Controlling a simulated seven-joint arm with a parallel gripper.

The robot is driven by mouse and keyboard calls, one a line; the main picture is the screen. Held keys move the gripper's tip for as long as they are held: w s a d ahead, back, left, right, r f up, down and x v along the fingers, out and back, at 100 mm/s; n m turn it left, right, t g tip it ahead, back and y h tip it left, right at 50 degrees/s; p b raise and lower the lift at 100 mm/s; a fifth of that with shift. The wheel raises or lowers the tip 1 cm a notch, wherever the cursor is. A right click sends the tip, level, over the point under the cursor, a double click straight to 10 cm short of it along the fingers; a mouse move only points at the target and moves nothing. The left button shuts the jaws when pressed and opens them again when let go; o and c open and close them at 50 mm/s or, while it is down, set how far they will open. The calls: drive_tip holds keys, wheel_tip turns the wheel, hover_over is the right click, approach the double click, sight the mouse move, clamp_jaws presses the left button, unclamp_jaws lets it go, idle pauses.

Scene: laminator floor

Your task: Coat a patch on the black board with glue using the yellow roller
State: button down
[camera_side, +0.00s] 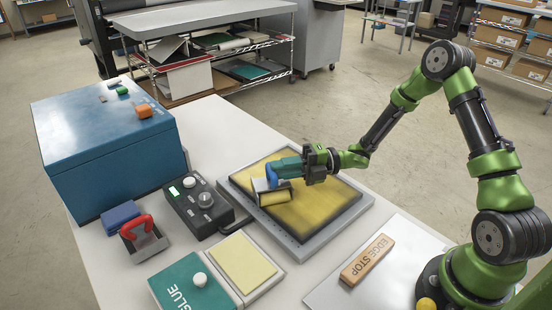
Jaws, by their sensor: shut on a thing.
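The black board (345,212) lies in a pale grey frame on the white table. A broad yellow layer covers most of its face, with a dark margin showing at the edges. My gripper (277,171) is over the left part of the board, shut on the blue handle of the roller. The roller (276,197) has a yellow drum in a pale metal frame. It is at the board's left side and appears to touch the surface. The fingertips partly hide the handle. A green glue box (190,282) marked GLUE has a white knob; a pale yellow pad (241,262) lies beside it.
A large blue box (105,145) fills the table's left side. A control box (197,207) with knobs and a red-handled tool (141,238) stand left of the board. A wooden EDGE STOP block (367,259) lies on a white panel at front right.

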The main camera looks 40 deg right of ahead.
drive_tip(key=shift+s, duration=7.5)
wheel_tip(320, 180, up, 8)
